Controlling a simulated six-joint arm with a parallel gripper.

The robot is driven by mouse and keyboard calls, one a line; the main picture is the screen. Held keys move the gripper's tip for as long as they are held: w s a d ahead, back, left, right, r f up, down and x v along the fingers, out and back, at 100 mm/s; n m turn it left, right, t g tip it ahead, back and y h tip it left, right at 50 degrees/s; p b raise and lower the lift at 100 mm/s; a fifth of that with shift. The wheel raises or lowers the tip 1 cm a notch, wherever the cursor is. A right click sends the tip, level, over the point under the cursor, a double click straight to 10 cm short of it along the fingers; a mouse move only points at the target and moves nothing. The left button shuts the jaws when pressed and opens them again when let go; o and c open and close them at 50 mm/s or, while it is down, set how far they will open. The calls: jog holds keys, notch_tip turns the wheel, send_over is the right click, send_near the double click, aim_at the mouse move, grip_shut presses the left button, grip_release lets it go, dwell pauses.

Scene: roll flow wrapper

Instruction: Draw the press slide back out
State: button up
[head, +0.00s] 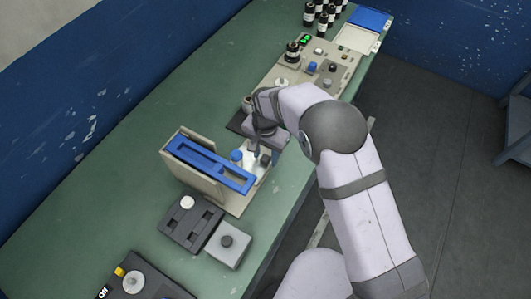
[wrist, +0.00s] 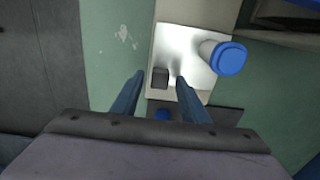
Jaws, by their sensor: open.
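The press (head: 190,160) is a tan upright stand with a blue slotted frame (head: 205,160) on top. At its right foot is a shiny pale plate (wrist: 187,50), which may be the slide; I cannot tell for certain. A small dark grey block (wrist: 160,83) sits on the plate, with a white post with a blue cap (wrist: 229,58) beside it. The post also shows in the head view (head: 236,156). My gripper (wrist: 160,75) is open above the plate, its fingertips either side of the dark block in the wrist view. I cannot tell whether they touch it.
Behind my gripper is a tan panel (head: 290,88) with knobs and green lights, then dark bottles (head: 320,14) and a blue-lidded tray (head: 368,18). In front are a dark switch box (head: 190,222) and a grey button box (head: 228,245). The green table is clear at left.

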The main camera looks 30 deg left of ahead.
jog(key=shift+f, duration=0.25)
grip_shut()
jog(key=shift+w+b, duration=0.95)
jog(key=shift+w, duration=1.2)
jog(key=shift+r, duration=0.1)
grip_release()
jog(key=shift+w, duration=0.15)
